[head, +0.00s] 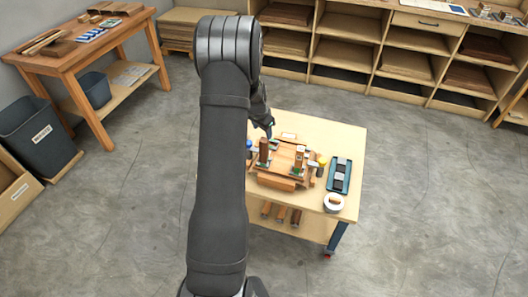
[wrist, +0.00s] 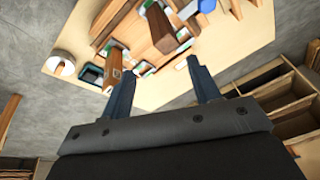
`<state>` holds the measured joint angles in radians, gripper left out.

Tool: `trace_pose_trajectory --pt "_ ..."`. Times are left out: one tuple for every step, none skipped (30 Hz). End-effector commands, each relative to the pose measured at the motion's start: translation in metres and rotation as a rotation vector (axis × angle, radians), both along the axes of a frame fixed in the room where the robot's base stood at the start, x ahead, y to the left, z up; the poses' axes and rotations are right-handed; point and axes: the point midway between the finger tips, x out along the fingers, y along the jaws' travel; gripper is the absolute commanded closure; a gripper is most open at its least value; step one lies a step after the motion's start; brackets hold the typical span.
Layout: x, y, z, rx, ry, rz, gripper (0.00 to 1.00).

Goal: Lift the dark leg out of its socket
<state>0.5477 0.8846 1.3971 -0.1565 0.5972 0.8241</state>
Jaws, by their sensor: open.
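The dark leg (head: 264,151) stands upright in the wooden fixture (head: 276,181) on the table, on its left side. In the wrist view, what looks like the dark leg (wrist: 160,28) shows beyond the gap between my fingers, apart from them. A second, lighter leg (head: 299,156) stands to its right; it appears as a post (wrist: 113,72) near my left finger in the wrist view. I cannot tell whether that finger touches it. My gripper (wrist: 158,62) is open with nothing between its fingers. In the head view my arm partly hides it. The sockets are hard to make out.
A teal tray (head: 332,186) with dark and grey pieces and a white round container (head: 334,203) stand at the table's right. A yellow-topped item (head: 321,161) stands beside the fixture. Several wooden pieces lie on the lower shelf. The table's (head: 345,134) far right corner is bare.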

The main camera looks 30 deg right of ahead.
Motion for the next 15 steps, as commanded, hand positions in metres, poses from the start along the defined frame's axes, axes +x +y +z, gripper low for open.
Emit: trace_pose_trajectory --pt "-0.005 0.005 0.009 -0.036 0.001 0.097 0.44" --pt "-0.007 0.007 0.012 -0.055 0.003 0.153 0.44" --pt "-0.009 0.009 0.016 -0.081 0.005 0.222 0.44" --pt "-0.011 0.011 0.019 -0.098 0.008 0.267 0.44" --pt "-0.013 0.013 0.021 -0.113 0.010 0.306 0.44" --pt "-0.014 0.015 0.024 -0.130 0.012 0.351 0.44" --pt "-0.015 0.016 0.025 -0.141 0.014 0.379 0.44" --pt "-0.016 0.017 0.026 -0.150 0.016 0.401 0.44" --pt "-0.017 0.018 0.027 -0.159 0.018 0.424 0.44" --pt "-0.017 0.018 0.027 -0.163 0.019 0.436 0.44" --pt "-0.017 0.018 0.026 -0.167 0.020 0.443 0.44" --pt "-0.016 0.017 0.024 -0.169 0.021 0.450 0.44" --pt "-0.015 0.017 0.021 -0.168 0.022 0.452 0.44" --pt "-0.014 0.016 0.017 -0.168 0.022 0.452 0.44" --pt "-0.013 0.014 0.012 -0.167 0.022 0.451 0.44"
